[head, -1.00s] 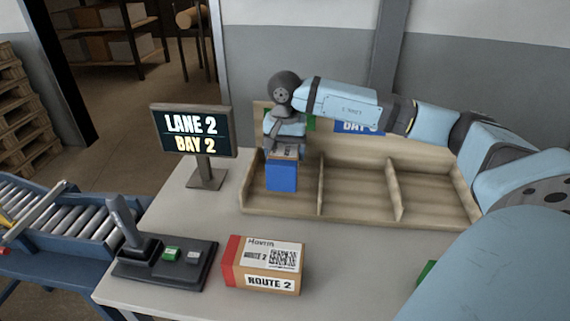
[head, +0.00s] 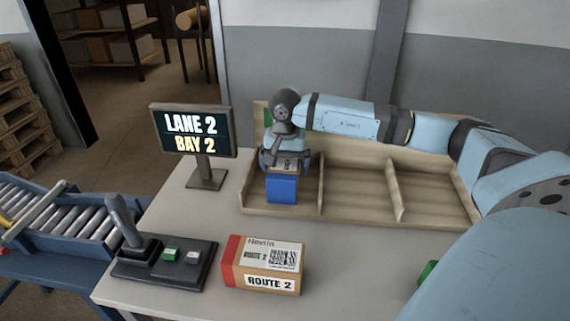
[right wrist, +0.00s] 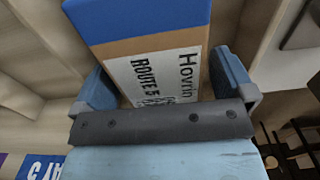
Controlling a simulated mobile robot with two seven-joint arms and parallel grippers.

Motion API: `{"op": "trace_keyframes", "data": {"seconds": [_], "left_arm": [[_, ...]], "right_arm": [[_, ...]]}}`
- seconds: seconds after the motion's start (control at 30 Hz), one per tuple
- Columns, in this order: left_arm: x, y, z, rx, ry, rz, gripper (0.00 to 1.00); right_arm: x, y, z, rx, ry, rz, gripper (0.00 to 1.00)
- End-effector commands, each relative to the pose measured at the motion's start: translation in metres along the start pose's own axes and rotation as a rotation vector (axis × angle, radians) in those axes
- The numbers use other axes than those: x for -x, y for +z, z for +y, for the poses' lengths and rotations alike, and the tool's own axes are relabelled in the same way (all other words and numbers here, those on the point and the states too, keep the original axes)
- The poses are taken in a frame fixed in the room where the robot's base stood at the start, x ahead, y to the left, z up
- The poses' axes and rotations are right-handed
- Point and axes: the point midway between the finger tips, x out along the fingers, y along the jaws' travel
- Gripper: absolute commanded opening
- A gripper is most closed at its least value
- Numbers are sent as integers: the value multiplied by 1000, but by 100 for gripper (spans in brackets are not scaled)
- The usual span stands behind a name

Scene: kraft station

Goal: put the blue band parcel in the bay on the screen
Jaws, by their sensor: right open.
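The blue band parcel (head: 283,189) stands in the leftmost bay of the wooden rack (head: 360,209), its blue end facing the front. My right gripper (head: 285,158) is over the parcel from above and behind, jaws open. In the right wrist view the parcel (right wrist: 150,50) lies between the two fingers (right wrist: 163,88), with its white label partly covered by the gripper's bar. The screen (head: 193,132) reads LANE 2, BAY 2. My right arm hides most of the rack's bay signs. My left gripper is not in view.
A red-ended parcel (head: 264,266) marked ROUTE 2 lies on the table (head: 350,265) in front. A black control box with a lever (head: 165,262) stands left of it, beside a roller conveyor (head: 70,222). The rack's middle and right bays look empty.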

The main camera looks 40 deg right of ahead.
Motion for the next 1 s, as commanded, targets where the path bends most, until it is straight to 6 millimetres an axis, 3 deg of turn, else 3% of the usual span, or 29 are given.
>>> {"op": "trace_keyframes", "data": {"seconds": [0.17,0.6,0.8,1.0], "left_arm": [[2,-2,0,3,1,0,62],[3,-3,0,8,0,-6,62],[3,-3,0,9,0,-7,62],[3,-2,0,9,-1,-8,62]], "right_arm": [[16,0,-1,0,-3,2,100],[105,0,-1,0,-3,1,100],[121,0,0,0,-1,1,100],[123,0,0,0,0,0,100]]}}
